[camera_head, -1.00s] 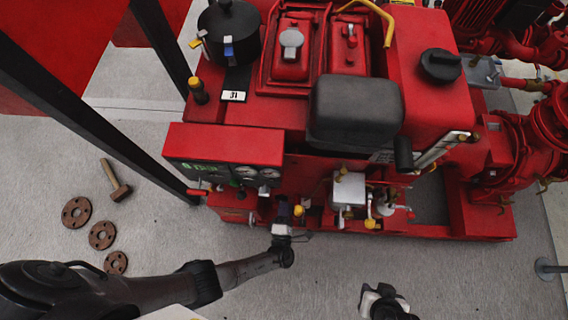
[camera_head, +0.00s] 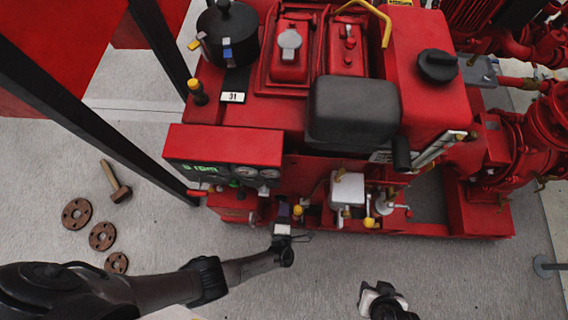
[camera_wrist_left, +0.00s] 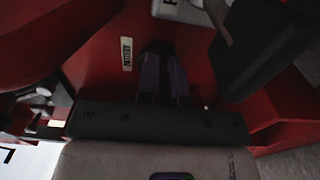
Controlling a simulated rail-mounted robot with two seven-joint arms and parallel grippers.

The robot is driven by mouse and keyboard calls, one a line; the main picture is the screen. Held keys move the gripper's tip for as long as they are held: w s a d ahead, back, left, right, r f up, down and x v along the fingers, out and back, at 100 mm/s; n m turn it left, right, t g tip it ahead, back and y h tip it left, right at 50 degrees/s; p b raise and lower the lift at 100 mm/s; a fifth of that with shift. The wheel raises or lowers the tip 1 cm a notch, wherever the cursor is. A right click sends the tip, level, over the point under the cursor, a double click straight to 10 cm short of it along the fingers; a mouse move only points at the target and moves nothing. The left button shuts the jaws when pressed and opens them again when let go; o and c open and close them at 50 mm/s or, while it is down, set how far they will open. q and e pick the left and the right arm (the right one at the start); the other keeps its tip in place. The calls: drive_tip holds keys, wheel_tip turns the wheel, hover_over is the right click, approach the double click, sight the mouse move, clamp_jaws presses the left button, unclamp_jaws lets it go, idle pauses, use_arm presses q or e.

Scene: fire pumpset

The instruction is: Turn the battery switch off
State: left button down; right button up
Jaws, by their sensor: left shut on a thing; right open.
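The red pumpset's lower front panel carries a small white label reading BATTERY (camera_wrist_left: 127,53) in the left wrist view. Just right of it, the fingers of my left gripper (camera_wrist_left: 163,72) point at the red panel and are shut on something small. The battery switch itself is hidden by the fingers, so I cannot see which way it is turned. In the head view my left gripper (camera_head: 283,212) reaches the pumpset's front, below the gauge panel (camera_head: 224,160). My right gripper (camera_head: 383,296) is open and empty over the floor at the bottom, apart from the machine.
A grey-topped box (camera_head: 347,187) and small valves with yellow caps stick out right of my left gripper. A black post (camera_head: 165,60) stands at the left. A hammer (camera_head: 116,182) and rusty flanges (camera_head: 76,213) lie on the floor. Floor around my right gripper is clear.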

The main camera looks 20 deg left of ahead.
use_arm(q)
drive_tip(key=c, duration=1.3)
unclamp_jaws()
drive_tip(key=shift+o, duration=0.2)
drive_tip(key=shift+s, duration=0.1)
drive_tip(key=p+v, duration=0.1)
drive_tip(key=v, duration=1.2)
drive_tip(key=shift+s+d, duration=0.15)
drive_tip(key=shift+s, duration=0.2)
